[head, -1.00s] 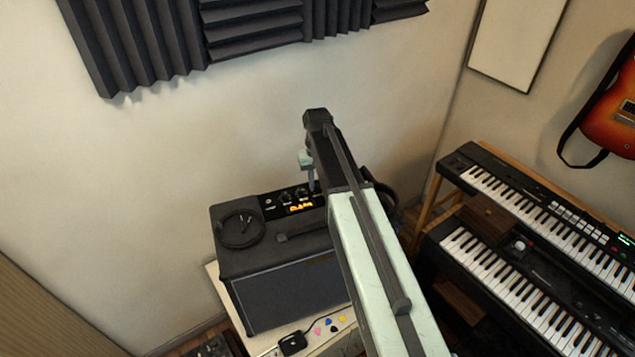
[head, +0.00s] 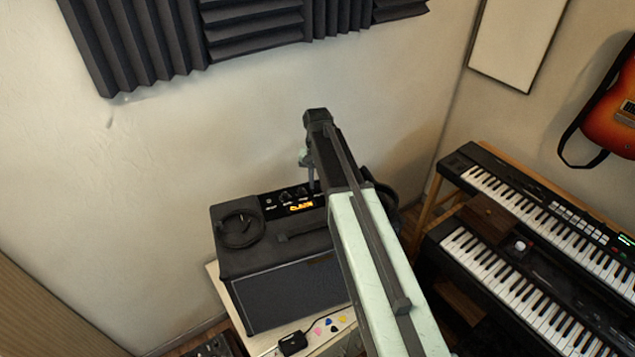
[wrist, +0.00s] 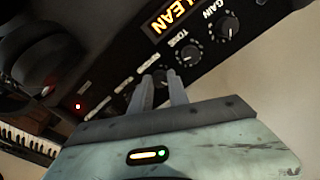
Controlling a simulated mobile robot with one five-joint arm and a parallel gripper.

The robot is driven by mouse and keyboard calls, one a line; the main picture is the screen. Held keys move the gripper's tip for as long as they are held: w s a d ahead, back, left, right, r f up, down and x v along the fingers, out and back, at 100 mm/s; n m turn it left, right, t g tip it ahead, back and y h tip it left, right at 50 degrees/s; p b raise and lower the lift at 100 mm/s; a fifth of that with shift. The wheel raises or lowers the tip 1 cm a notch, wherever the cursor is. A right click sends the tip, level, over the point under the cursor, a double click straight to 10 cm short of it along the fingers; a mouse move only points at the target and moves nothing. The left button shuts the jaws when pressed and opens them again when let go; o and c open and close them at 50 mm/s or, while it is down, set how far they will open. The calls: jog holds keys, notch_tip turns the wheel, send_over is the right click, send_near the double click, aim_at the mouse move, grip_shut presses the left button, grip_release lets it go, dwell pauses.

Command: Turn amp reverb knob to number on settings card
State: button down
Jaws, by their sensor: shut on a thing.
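The black amp (head: 290,290) stands on a light table, with its knob panel (head: 275,208) along the back of its top. In the wrist view, my gripper (wrist: 160,82) is shut on a small dark knob (wrist: 160,74), one finger on each side. Its label is too small to read, and the fingers partly hide the knob. The tone knob (wrist: 190,55) and gain knob (wrist: 228,28) sit in the same row, free of the fingers. The orange display (wrist: 172,17) reads CLEAN. My gripper (head: 312,185) points down at the panel in the head view. I see no settings card.
Headphones or a coiled cable (head: 240,228) lie on the amp's left top. Dark headphones (head: 380,198) are behind my arm. Picks (head: 330,321) and a small black box (head: 292,343) lie on the table. Two keyboards (head: 540,200) stand at right.

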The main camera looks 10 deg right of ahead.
aim_at(317, 185)
jog(key=c, duration=1.3)
grip_release()
jog(key=shift+o, duration=0.2)
jog(key=shift+r, duration=0.1)
notch_tip(317, 185, up, 8)
jog(key=p, duration=0.8)
jog(key=shift+f, duration=0.2)
